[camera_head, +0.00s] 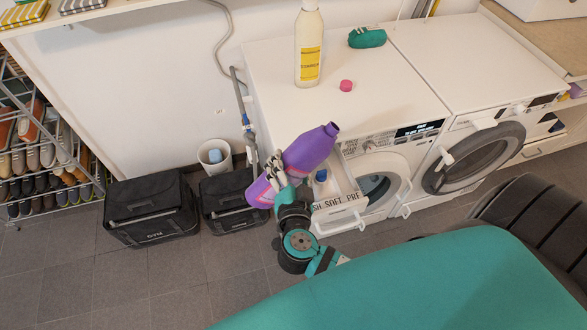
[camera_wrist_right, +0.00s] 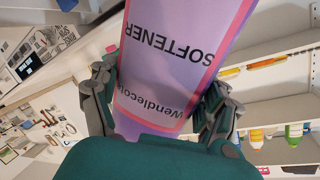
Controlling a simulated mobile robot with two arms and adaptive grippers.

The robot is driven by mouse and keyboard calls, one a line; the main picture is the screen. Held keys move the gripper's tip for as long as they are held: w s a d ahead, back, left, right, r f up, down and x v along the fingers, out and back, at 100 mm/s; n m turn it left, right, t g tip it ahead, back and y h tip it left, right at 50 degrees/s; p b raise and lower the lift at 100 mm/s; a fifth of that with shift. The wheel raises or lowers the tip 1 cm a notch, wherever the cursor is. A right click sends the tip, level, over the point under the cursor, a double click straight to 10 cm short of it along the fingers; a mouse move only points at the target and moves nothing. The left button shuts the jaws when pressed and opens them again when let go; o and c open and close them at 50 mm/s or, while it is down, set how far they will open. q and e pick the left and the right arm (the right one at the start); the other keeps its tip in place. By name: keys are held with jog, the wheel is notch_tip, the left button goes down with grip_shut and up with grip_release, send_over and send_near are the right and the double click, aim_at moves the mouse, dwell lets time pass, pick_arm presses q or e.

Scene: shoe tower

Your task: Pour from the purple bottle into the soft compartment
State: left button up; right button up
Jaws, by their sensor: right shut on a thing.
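The purple bottle (camera_head: 309,150) is tilted, its neck up and to the right, its base low at the left. In the right wrist view its label reads SOFTENER (camera_wrist_right: 170,60). My right gripper (camera_head: 275,175) is shut around the bottle's body; its fingers also show in the right wrist view (camera_wrist_right: 160,105). The detergent drawer (camera_head: 352,203) is pulled out of the left washing machine, its front lettered "SH SOFT PRE". The soft compartment is behind the middle word, its inside mostly hidden by the bottle. The bottle's mouth appears beyond the drawer, near the machine front. No liquid shows. My left gripper is out of view.
A pink cap (camera_head: 346,85), a white bottle (camera_head: 308,45) and a teal item (camera_head: 367,38) stand on the left washing machine (camera_head: 272,75). Black bags (camera_head: 150,205) and a white bin (camera_head: 204,153) stand left.

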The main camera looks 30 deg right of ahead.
jog(key=shift+w+a+f+m+y+b, duration=0.2)
jog(key=shift+a+f+m+y+b, duration=0.35)
jog(key=shift+b, duration=1.3)
jog(key=shift+w+a+f+m+y+b, duration=0.2)
jog(key=shift+a+f+m+b, duration=0.45)
jog(key=shift+b, duration=1.45)
jog(key=shift+a+f+m+y+b, duration=0.25)
jog(key=shift+a+f+m+b, duration=0.35)
jog(key=shift+b, duration=1.5)
jog(key=shift+a+f+m, duration=0.15)
jog(key=shift+f+m, duration=0.55)
jog(key=shift+a+f+m+y, duration=0.1)
jog(key=shift+f+m+y, duration=0.4)
jog(key=shift+f, duration=0.3)
jog(key=shift+w, duration=0.1)
jog(key=shift+r, duration=0.1)
jog(key=shift+r+p, duration=0.15)
jog(key=shift+p, duration=0.4)
